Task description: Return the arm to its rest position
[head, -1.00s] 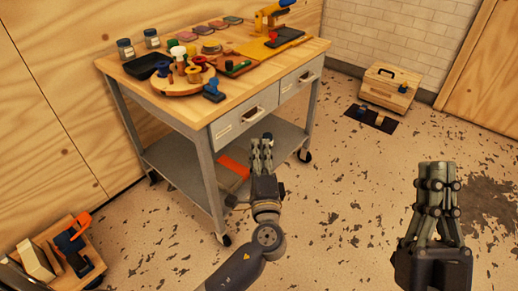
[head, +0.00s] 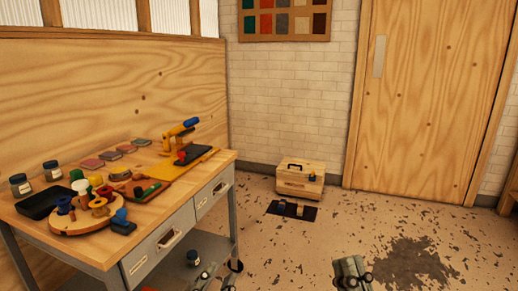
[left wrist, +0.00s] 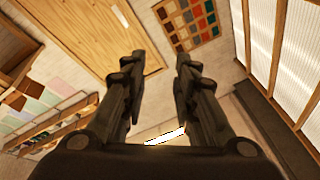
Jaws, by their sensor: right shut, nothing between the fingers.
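My left gripper (left wrist: 160,60) is open and empty in the left wrist view, its two dark fingers apart and pointing toward the wall and door. In the head view only its fingertips show at the bottom edge, in front of the workbench's lower right side. My right gripper (head: 350,270) is shut and empty at the bottom edge of the head view, right of centre, over the bare floor. Most of both arms is out of the picture. The workbench (head: 150,205) stands at the left with a round wooden tray (head: 72,228) of coloured rolls.
On the bench are a black tray (head: 44,203), jars and a yellow board (head: 185,165). A wooden box (head: 299,180) stands by the back wall, with a dark mat (head: 283,210) before it. The floor to the right is clear up to the door (head: 432,110).

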